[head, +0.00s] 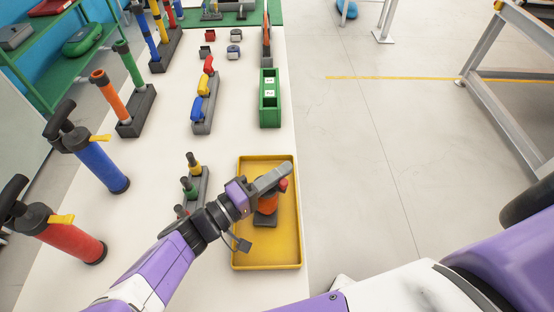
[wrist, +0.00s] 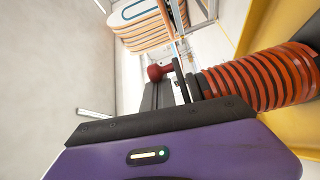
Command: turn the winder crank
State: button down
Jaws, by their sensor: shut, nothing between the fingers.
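The winder stands in the yellow tray (head: 292,235). It has an orange drum (head: 267,203) on a dark base, and a red crank knob (head: 283,185) at its upper right. My gripper (head: 285,170) is over the tray, its grey fingers reaching across the top of the winder beside the knob. In the wrist view the orange ribbed drum (wrist: 262,80) is at right and the red knob (wrist: 157,72) is by the dark fingers (wrist: 150,95). A thin dark crank arm (wrist: 180,80) stands between knob and drum. The fingers are shut and empty; I cannot tell whether they touch the knob.
A rack with small coloured handles (head: 190,185) is left of my wrist. Blue (head: 98,165) and red (head: 75,240) pumps stand at the left. A green box (head: 269,100) is behind the tray. Open floor (head: 360,150) lies right of the white table.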

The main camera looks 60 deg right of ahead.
jog(key=shift+s+a+m+g+y, duration=0.15)
jog(key=shift+m+g+y, duration=0.1)
jog(key=shift+m+g, duration=0.3)
jog(key=shift+s+m+g+y, duration=0.1)
jog(key=shift+m+g+y, duration=0.2)
jog(key=shift+g, duration=0.45)
jog(key=shift+b, duration=0.3)
jog(key=shift+a, duration=0.1)
